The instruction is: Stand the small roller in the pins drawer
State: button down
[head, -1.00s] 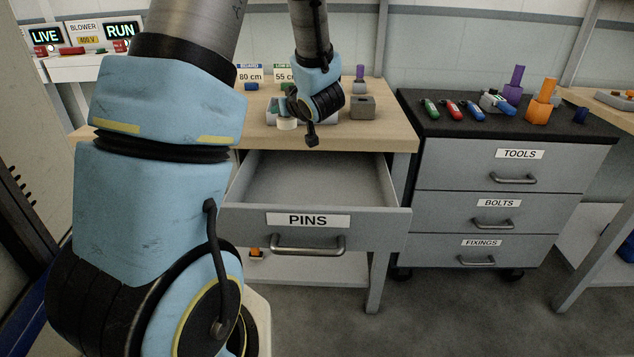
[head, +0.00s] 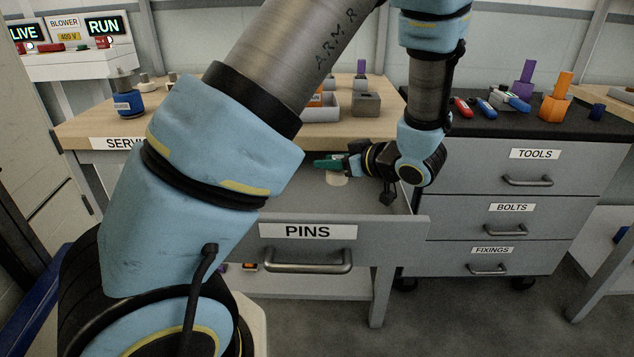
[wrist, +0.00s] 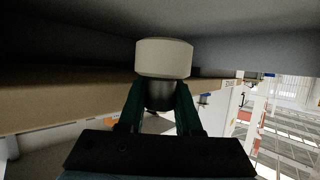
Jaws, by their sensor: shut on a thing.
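The PINS drawer (head: 395,236) is pulled open under the bench in the head view. My gripper (head: 328,165) has green fingers and is low over the drawer's opening, near its back. Whether the cream end touches the drawer floor, I cannot tell. My arm hides the drawer's left part.
The wooden bench top (head: 195,118) lies just behind and above the drawer, with a grey tray (head: 320,113) and a grey block (head: 366,104) on it. A dark-topped cabinet (head: 520,190) stands close at the right. The visible drawer floor looks clear.

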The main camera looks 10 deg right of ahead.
notch_tip(320, 180, down, 5)
jog(key=shift+f, duration=0.2)
jog(key=x, duration=0.4)
jog(key=shift+w+a+r, duration=0.1)
jog(key=shift+a+r, duration=0.1)
jog(key=shift+r, duration=0.1)
jog(key=shift+f, duration=0.15)
jog(key=shift+f, duration=0.2)
jog(key=c, duration=0.6)
grip_release()
